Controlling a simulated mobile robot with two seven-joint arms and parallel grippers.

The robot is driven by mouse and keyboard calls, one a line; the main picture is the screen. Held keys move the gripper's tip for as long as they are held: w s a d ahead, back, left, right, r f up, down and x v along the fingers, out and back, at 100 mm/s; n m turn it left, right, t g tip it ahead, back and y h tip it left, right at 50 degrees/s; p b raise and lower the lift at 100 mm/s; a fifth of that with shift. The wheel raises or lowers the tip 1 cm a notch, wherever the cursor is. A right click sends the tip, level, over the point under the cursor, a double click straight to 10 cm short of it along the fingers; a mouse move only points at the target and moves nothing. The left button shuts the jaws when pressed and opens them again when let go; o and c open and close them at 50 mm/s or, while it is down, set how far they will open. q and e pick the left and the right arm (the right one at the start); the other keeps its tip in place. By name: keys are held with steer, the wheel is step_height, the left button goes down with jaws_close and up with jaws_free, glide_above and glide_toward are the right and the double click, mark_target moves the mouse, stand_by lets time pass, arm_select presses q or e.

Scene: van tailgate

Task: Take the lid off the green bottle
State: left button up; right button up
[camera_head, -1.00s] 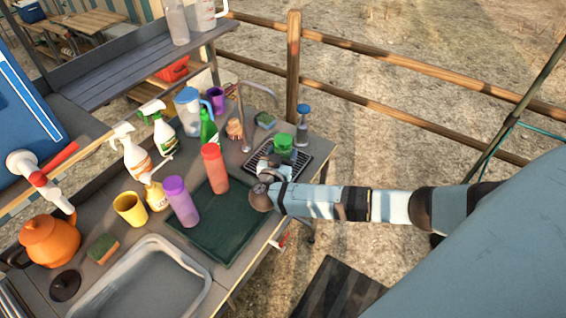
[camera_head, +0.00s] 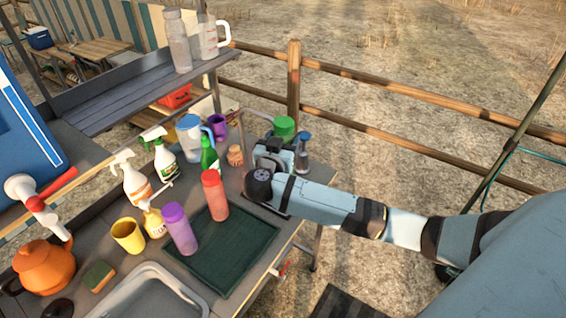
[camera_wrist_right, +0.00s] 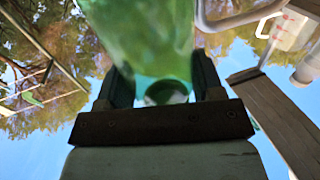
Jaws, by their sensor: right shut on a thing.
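The green bottle (camera_head: 284,126) shows its bright green top just above my right gripper in the head view. My right gripper (camera_head: 272,154) is shut on it and holds it above the right end of the counter. The gripper and wrist hide its lower part. In the right wrist view, the translucent green body (camera_wrist_right: 140,35) sits between the two fingers (camera_wrist_right: 158,88). I cannot make out a seam between lid and body. My left gripper is not in view.
A blue-topped bottle (camera_head: 303,152) stands close right of the gripper. A dark green squeeze bottle (camera_head: 208,153), a red bottle (camera_head: 215,196) and a purple bottle (camera_head: 179,229) stand left. The dark green mat (camera_head: 232,253) has free room. A wooden fence (camera_head: 430,115) runs behind.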

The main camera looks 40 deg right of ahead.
mark_target(281, 131)
steer(key=shift+r, duration=2.4)
steer(key=shift+o, duration=1.2)
steer(key=c, duration=0.6)
steer(key=shift+s+f, duration=0.1)
